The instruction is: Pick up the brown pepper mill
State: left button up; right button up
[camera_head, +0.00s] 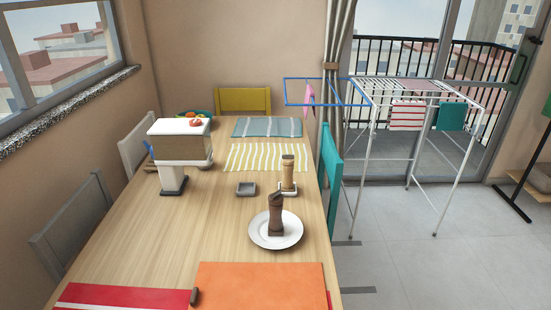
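A dark brown pepper mill (276,217) stands on a round white plate (258,232) on the right side of the wooden table (180,235). It looks upright. A lighter tan mill (288,172) stands behind it in a small white dish (289,189). Neither of my grippers shows in the head view, and nothing holds the pepper mill.
A white and brown box (180,147) on a stand is at the left of the table. A small grey dish (246,189) lies behind the plate. An orange placemat (262,285) and a red placemat (120,297) lie at the near edge. Chairs, including a teal one (331,165), flank the table. A drying rack (415,160) stands at the right.

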aim_at(276, 225)
jog(key=l+z, duration=0.1)
jog(key=l, duration=1.2)
jog(key=i, duration=0.05)
